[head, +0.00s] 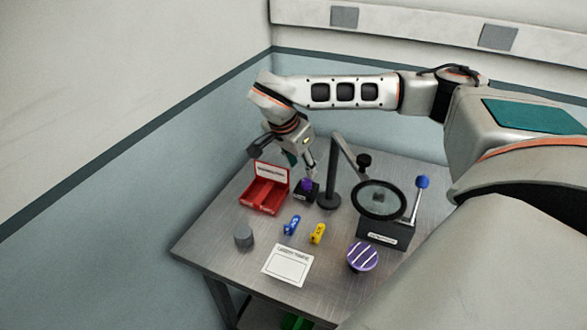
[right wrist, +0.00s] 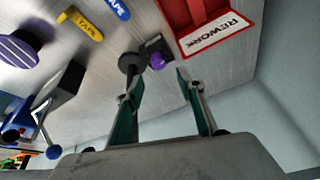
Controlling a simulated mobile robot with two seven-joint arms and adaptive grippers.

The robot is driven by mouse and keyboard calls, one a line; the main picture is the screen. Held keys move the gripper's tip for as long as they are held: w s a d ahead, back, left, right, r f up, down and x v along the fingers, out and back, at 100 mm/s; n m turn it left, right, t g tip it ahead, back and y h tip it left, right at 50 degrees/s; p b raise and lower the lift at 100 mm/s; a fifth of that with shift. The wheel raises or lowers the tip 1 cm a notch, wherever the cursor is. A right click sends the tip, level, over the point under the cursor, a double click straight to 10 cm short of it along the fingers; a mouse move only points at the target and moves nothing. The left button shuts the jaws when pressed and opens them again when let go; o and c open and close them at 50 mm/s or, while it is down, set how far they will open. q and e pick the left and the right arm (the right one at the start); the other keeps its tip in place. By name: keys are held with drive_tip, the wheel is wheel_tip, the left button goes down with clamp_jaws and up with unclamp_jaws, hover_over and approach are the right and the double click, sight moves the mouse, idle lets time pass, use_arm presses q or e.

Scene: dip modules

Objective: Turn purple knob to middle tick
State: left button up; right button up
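A small purple knob (head: 306,184) sits on a small dark box toward the back of the metal table, beside the foot of a black stand. The right wrist view shows the knob (right wrist: 157,61) between and beyond my fingertips. My right gripper (head: 301,167) is open, tilted downward just above and behind the knob. In the right wrist view its two fingers (right wrist: 157,80) are spread wide, with nothing between them. The tick marks and the knob's pointing direction are too small to make out. My left gripper is not in view.
A red bin (head: 262,205) stands left of the knob. The black stand (head: 332,190) and magnifier ring (head: 379,183) are to its right. A lever box (head: 386,231), striped purple disc (head: 362,257), blue piece (head: 292,225), yellow piece (head: 318,233), grey cylinder (head: 243,236) and card (head: 287,266) lie nearer.

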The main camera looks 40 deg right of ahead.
sight(307, 180)
drive_tip(key=shift+x, duration=3.55)
drive_tip(key=shift+s+a, duration=0.1)
clamp_jaws()
